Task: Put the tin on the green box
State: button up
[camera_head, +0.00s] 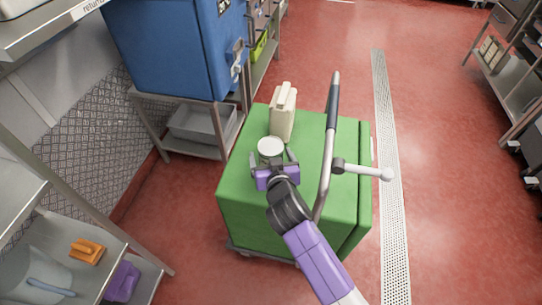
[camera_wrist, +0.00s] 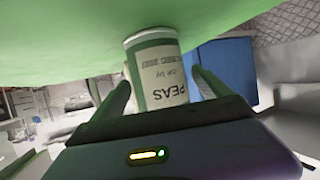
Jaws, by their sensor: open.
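The tin (camera_head: 270,147) has a pale lid and appears to stand upright on top of the green box (camera_head: 310,150). In the wrist view the tin (camera_wrist: 158,75) shows a white and green label reading PEAS, and its end meets the green surface (camera_wrist: 60,40). My gripper (camera_head: 273,153) is open, with one finger on each side of the tin. In the wrist view my gripper (camera_wrist: 163,85) has a visible gap at its right finger; contact at the left finger is hard to tell. The tin's lower part is hidden in the head view.
A metal bar with a dark grip (camera_head: 333,100) rises at the right of the box. A blue cabinet (camera_head: 180,50) stands on a metal table at the back left. Red floor (camera_head: 450,200) is clear at right.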

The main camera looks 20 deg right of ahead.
jog(key=shift+r, duration=0.25)
jog(key=v, duration=1.2)
jog(key=shift+f, duration=0.15)
